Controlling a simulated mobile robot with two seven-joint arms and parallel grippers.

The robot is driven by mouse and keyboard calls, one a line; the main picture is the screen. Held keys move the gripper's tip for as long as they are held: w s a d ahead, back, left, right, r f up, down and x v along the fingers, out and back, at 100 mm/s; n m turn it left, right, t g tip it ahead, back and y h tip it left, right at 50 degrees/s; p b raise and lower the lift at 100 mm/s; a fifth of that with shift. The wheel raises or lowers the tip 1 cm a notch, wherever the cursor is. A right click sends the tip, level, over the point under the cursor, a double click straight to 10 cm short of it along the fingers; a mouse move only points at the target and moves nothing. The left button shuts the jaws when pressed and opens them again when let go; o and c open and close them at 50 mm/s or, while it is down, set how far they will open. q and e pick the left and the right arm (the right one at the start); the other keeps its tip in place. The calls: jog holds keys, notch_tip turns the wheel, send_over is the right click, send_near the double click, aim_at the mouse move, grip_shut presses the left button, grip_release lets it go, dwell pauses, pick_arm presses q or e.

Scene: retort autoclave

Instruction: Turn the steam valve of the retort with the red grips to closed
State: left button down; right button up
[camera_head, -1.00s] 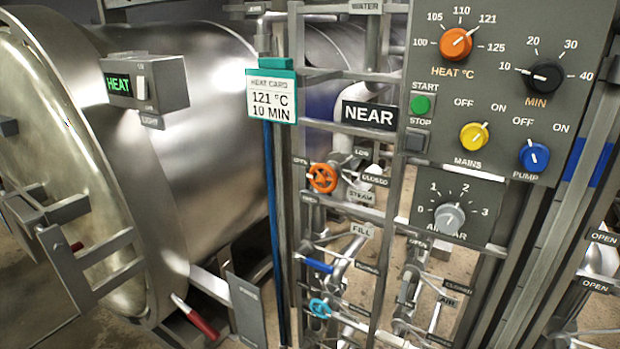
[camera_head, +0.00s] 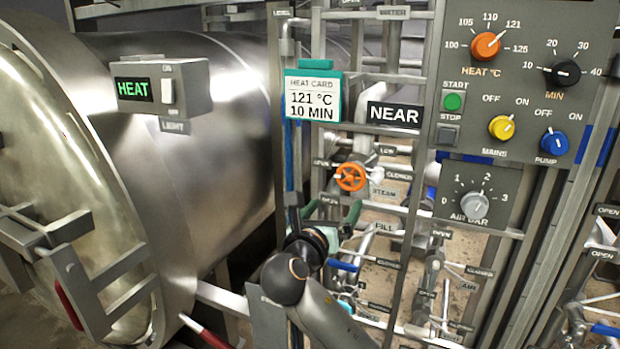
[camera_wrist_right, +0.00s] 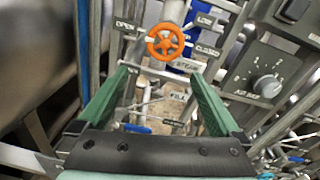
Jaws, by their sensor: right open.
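The orange steam handwheel (camera_head: 350,177) is on the pipe rack under the NEAR sign, with a STEAM label (camera_head: 384,192) below it. In the right wrist view the handwheel (camera_wrist_right: 165,42) sits among OPEN, LOW and CLOSED labels; which one it is set to I cannot tell. My right gripper (camera_head: 332,211) is open and empty, just below the handwheel in the picture. Its two green fingers (camera_wrist_right: 160,76) point towards the wheel and appear apart from it. The big steel retort (camera_head: 215,130) has red grips, one on a lever (camera_head: 212,338) at its lower front. My left gripper is not in view.
A grey control panel (camera_head: 520,110) with knobs is right of the wheel. A heat card (camera_head: 313,97) hangs above left. Rack bars (camera_head: 414,190) and pipes surround the wheel. Below it are a FILL label (camera_head: 384,228) and a blue lever (camera_head: 342,266).

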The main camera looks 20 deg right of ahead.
aim_at(349, 176)
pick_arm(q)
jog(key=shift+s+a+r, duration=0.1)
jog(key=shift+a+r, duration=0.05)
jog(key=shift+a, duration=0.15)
pick_arm(e)
jog(key=shift+h, duration=0.4)
jog(key=x, duration=0.4)
jog(key=r+x, duration=0.1)
jog(key=x, duration=0.3)
jog(key=r+x, duration=0.1)
jog(key=x, duration=0.3)
jog(key=shift+w, duration=0.15)
jog(key=shift+c, duration=0.2)
jog(key=c, duration=1.1)
pick_arm(q)
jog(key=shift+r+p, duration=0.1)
jog(key=shift+p, duration=0.2)
